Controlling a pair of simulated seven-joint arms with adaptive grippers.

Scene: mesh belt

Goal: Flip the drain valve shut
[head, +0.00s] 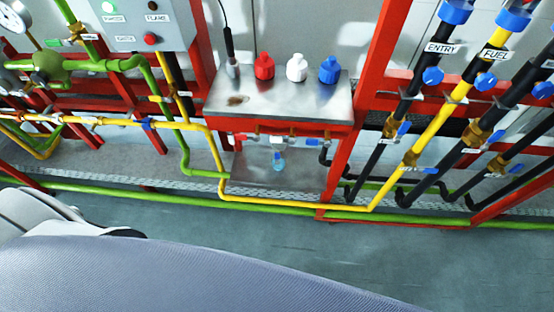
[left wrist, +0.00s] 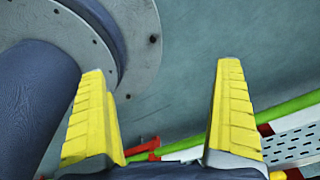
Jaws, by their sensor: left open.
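I cannot tell which valve is the drain valve, because the small labels are too small to read. In the head view, a row of small valves sits under the metal shelf, with a red handle (head: 239,138) at the left and a blue handle (head: 278,160) hanging down near the middle. More blue-handled valves sit on the pipes at the right, one with a blue lever (head: 404,129). My left gripper (left wrist: 161,68) shows only in the left wrist view. Its yellow fingers are wide apart and empty, over bare floor. My right gripper is in neither view.
The metal shelf (head: 255,103) holds red, white and blue bottles. A yellow pipe (head: 290,203) and a green pipe (head: 110,193) run low across the front. A control box (head: 140,25) hangs at the upper left.

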